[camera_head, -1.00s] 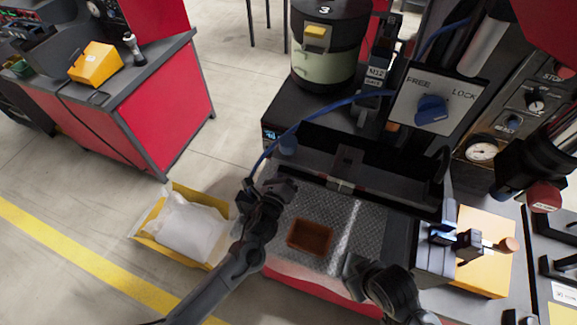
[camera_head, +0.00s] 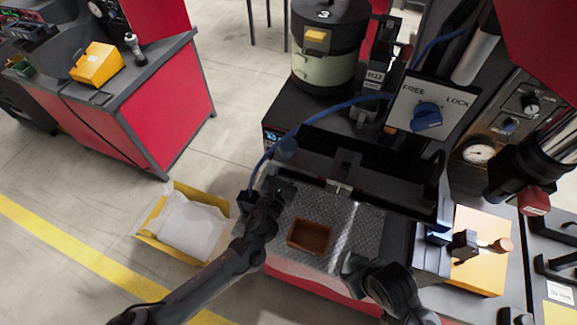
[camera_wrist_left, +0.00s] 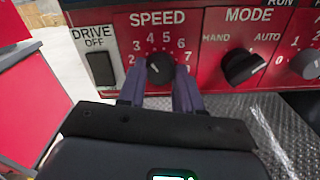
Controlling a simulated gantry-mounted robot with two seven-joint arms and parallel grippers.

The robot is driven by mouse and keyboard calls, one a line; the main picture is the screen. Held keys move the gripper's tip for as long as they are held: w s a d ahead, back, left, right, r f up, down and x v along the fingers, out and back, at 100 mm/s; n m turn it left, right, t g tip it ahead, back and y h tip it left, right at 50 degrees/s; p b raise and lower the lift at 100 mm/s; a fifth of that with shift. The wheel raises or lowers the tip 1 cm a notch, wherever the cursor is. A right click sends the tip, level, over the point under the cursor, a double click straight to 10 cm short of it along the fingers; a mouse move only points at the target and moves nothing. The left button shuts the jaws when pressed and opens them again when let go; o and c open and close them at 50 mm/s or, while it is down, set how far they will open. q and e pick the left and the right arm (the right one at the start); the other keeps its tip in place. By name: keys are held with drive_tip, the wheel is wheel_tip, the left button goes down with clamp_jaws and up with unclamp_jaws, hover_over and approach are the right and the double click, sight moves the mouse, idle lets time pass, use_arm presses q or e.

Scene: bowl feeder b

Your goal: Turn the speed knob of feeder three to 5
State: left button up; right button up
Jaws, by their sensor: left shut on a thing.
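In the left wrist view the black SPEED knob (camera_wrist_left: 160,68) sits on a red panel (camera_wrist_left: 210,35), under an arc of white numbers. My left gripper (camera_wrist_left: 159,88) has its two fingers on either side of the knob and is shut on it. I cannot clearly tell which number the pointer faces. In the head view the feeder bowl marked 3 (camera_head: 325,65) stands at the top middle. My left gripper (camera_head: 282,190) is at the left edge of the machine below it, where the knob is hidden. My right gripper (camera_head: 352,264) is low at the right, its fingers unclear.
A DRIVE OFF switch (camera_wrist_left: 102,68) is left of the knob and a MODE knob (camera_wrist_left: 243,66) right of it. A brown tray (camera_head: 310,237) lies on the textured plate. A blue hose (camera_head: 330,112) arches above. A yellow bin (camera_head: 183,225) stands on the floor.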

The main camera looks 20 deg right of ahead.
use_arm(q)
drive_tip(key=m+p, duration=0.2)
drive_tip(key=m, duration=0.7)
drive_tip(key=shift+r+p, duration=0.1)
drive_tip(key=shift+p, duration=0.25)
idle(0.3)
drive_tip(key=o, duration=1)
drive_tip(key=shift+o, duration=0.2)
